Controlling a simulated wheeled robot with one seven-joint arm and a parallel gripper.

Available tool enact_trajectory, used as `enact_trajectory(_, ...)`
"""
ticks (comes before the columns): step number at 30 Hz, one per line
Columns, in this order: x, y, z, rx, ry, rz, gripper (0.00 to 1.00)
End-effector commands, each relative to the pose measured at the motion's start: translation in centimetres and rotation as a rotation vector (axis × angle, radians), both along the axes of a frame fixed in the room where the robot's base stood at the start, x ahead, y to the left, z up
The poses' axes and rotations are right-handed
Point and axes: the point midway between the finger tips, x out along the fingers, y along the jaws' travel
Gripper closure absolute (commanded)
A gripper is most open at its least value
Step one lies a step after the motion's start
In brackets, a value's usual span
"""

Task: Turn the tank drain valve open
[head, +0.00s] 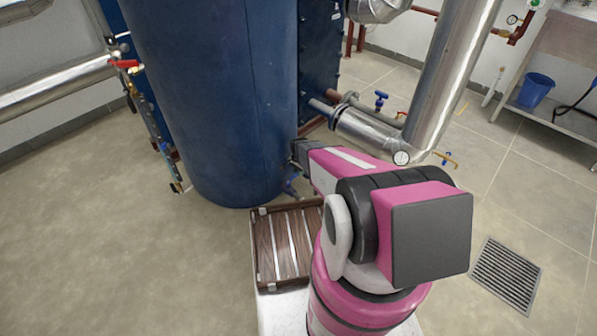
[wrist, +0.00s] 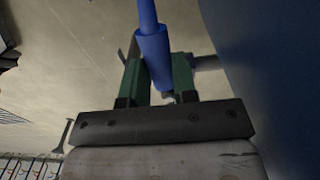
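The blue tank (head: 215,100) stands upright at the left centre of the head view. The tank drain valve's blue handle (head: 291,186) shows small and low on the tank's right side, partly hidden by my arm. In the wrist view the blue handle (wrist: 152,55) runs down from the top edge to between the two green fingers of my gripper (wrist: 158,75). The fingers are close together and appear to be shut on the handle. In the head view my gripper is hidden behind my arm. The valve body is not clearly seen.
The tank wall (wrist: 265,80) fills the right of the wrist view, close to my gripper. A brown slatted tray (head: 262,250) is below my arm. Silver pipes (head: 450,75) stand to the right. A floor grate (head: 506,275) lies at lower right. The floor at left is clear.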

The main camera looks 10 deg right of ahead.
Motion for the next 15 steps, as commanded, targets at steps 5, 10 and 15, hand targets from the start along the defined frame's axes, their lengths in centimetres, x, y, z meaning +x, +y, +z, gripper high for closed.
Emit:
enact_trajectory(5,-0.4,-0.2,0.1,0.000,0.000,-0.045,1.00)
enact_trajectory(10,-1.5,-0.8,0.1,0.000,0.000,-0.199,1.00)
enact_trajectory(15,-2.5,-1.1,0.1,0.000,0.000,-0.337,1.00)
